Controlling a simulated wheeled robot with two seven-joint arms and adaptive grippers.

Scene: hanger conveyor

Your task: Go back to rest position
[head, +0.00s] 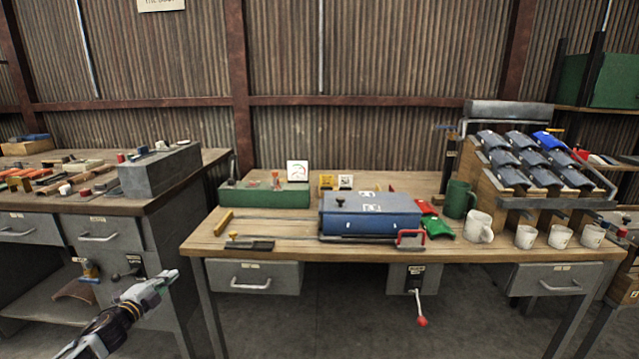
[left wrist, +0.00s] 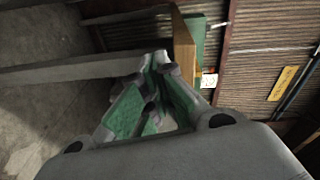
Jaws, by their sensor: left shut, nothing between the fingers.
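My left gripper (head: 157,284) is at the lower left in the head view, low in front of the gap between the two workbenches. It is shut and empty, clear of the bench tops. In the left wrist view its fingers (left wrist: 160,62) meet at the tips, with green inner pads. My right gripper is not in the head view.
A wooden workbench (head: 290,243) fills the middle, with a blue box (head: 368,215), a green case (head: 262,195) and several mugs (head: 479,226). A red-knobbed lever (head: 420,318) hangs at its front. Another bench (head: 125,206) stands left. The floor in front is clear.

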